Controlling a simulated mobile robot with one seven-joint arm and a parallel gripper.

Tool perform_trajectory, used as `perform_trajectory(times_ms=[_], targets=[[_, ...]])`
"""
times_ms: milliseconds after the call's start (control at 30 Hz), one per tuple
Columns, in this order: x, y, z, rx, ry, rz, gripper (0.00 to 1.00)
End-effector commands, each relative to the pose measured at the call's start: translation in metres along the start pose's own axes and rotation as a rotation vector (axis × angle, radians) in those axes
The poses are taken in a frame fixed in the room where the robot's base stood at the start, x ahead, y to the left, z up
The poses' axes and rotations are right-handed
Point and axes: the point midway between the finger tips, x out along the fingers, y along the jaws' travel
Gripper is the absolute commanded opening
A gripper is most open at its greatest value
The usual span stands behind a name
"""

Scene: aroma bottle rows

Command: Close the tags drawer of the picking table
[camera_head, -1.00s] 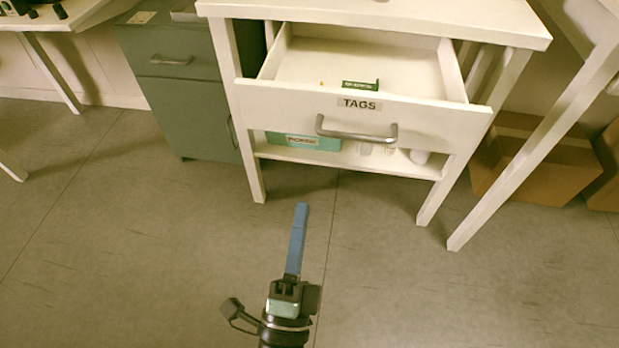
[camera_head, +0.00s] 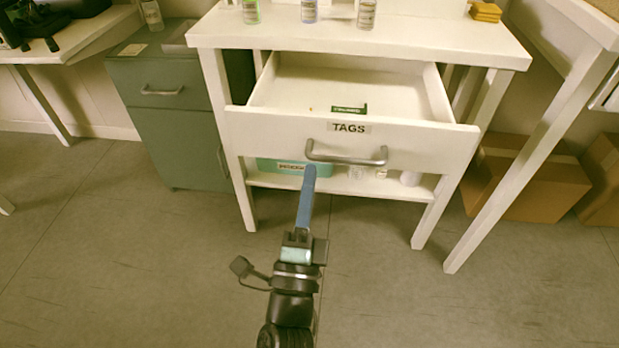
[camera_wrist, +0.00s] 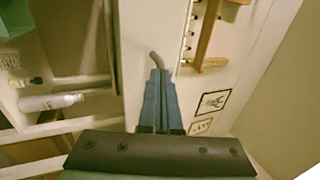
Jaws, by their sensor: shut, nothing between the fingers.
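The tags drawer (camera_head: 240,122) of the white picking table (camera_head: 420,40) stands pulled out toward me. Its front carries a "TAGS" label and a grey bar handle (camera_head: 346,158). A small green item (camera_head: 349,110) and a tiny orange bit lie inside the drawer. My gripper (camera_head: 310,168) has its blue fingers together and empty. In the head view the fingertips overlap the area just below the handle's left end; whether they touch it I cannot tell. The wrist view shows the blue fingers (camera_wrist: 160,78) close together, with a curved grey piece, probably the handle, just beyond the tips.
A lower shelf under the drawer holds a teal box (camera_head: 275,166) and small bottles. Bottles (camera_head: 309,10) stand on the tabletop. A grey-green cabinet (camera_head: 185,125) is at left. Cardboard boxes (camera_head: 525,180) and a slanted white leg are at right. Floor in front is clear.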

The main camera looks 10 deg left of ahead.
Motion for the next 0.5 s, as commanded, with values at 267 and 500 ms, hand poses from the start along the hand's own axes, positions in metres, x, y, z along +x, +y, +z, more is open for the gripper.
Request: perform_trajectory(times_ms=[267, 500], targets=[[0.0072, 0.0, 0.0001, 0.001, 0.0, 0.001, 0.0], [0.0074, 0.0001, 0.0001, 0.001, 0.0, 0.0, 0.0]])
